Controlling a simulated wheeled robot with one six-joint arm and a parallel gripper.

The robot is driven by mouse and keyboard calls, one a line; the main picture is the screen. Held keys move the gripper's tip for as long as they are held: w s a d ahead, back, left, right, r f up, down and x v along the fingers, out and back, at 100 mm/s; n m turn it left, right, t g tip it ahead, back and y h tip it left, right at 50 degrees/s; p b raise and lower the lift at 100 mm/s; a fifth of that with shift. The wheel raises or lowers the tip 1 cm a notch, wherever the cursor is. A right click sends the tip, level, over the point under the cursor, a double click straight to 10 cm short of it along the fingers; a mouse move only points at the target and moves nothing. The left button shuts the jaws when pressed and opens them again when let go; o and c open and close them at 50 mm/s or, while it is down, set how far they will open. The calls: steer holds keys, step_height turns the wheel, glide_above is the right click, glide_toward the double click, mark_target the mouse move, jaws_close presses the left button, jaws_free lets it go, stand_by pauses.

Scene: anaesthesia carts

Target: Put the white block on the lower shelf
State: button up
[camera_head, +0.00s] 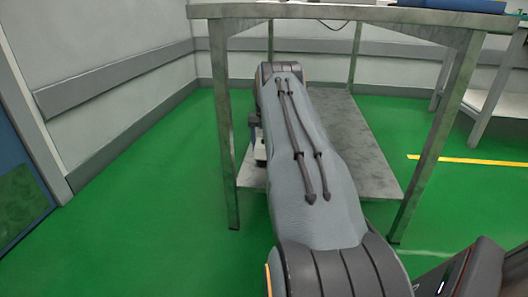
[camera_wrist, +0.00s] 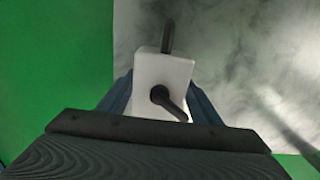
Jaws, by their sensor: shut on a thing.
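The white block (camera_wrist: 163,72) shows in the wrist view between the blue fingers of my gripper (camera_wrist: 160,98), which is shut on it. A dark, bent rod-like part crosses the block's near face, and another dark piece stands at its far end. The block appears over the mottled grey lower shelf (camera_wrist: 240,60), near the shelf's left edge. I cannot tell whether it touches the shelf. In the head view the lower shelf (camera_head: 365,150) lies under the metal table. My arm hides its middle and most of my gripper; a small whitish patch shows left of the arm.
The table's top (camera_head: 330,12) spans above my arm, with a blue item (camera_head: 455,4) on it. Table legs stand left (camera_head: 226,150) and right (camera_head: 437,140) of the arm. Green floor lies around. The shelf's right part looks bare. Another white table (camera_head: 495,100) stands at right.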

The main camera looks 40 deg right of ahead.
steer(key=shift+f, duration=0.9)
steer(key=shift+f, duration=0.2)
steer(key=o, duration=1.2)
step_height(320, 180, up, 12)
steer(key=p, duration=0.4)
steer(key=shift+r, duration=0.2)
